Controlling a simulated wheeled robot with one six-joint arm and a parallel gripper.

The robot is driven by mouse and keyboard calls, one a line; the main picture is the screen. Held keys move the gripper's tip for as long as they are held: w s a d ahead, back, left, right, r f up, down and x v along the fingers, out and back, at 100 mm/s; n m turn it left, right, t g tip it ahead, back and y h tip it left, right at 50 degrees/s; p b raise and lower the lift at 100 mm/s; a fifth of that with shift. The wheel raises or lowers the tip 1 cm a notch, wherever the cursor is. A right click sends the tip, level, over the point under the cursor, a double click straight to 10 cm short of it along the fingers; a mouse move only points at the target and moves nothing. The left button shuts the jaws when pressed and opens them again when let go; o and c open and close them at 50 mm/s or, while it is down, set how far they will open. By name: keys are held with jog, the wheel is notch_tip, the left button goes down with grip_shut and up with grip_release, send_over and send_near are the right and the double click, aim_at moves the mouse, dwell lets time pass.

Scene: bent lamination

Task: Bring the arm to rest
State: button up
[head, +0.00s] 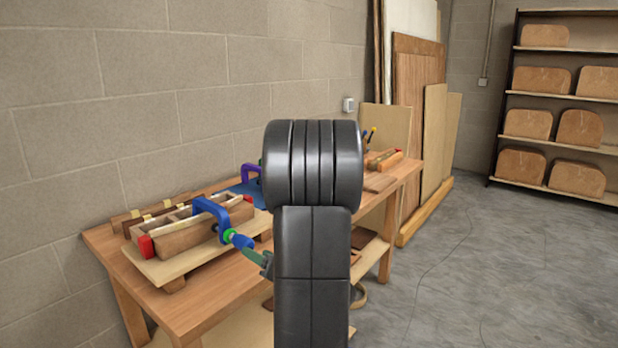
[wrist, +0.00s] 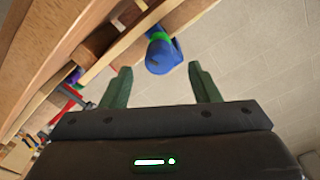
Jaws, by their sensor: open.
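My gripper (wrist: 160,82) shows in the wrist view with its two green fingers spread apart and nothing between them. In the head view, my black arm stands upright in the middle and hides most of the gripper. One green finger shows left of the arm, near the handle of a blue clamp (head: 238,208). In the wrist view, the clamp's blue handle end (wrist: 161,54) lies just beyond the fingertips. I cannot tell the exact gap.
A wooden workbench (head: 205,307) stands against the block wall. A clamped wooden form (head: 185,238) sits on it on a pale board. Wood sheets (head: 437,140) lean behind. A shelf (head: 560,97) with curved wooden pieces stands at right. The concrete floor at right is clear.

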aim_at(245, 244)
jog(key=shift+n, duration=0.3)
jog(key=x, duration=0.7)
jog(key=shift+f, duration=0.2)
jog(key=shift+s+d+n+b, duration=0.1)
jog(key=shift+d+n+b, duration=0.1)
jog(key=shift+n+b, duration=0.8)
jog(key=n+b, duration=0.3)
jog(key=n, duration=0.2)
jog(key=shift+b, duration=0.3)
jog(key=n+b, duration=0.3)
jog(key=n, duration=0.1)
jog(key=shift+r+n+b, duration=0.15)
jog(key=shift+n+b, duration=1.1)
jog(key=shift+n, duration=0.05)
jog(key=shift+r, duration=0.1)
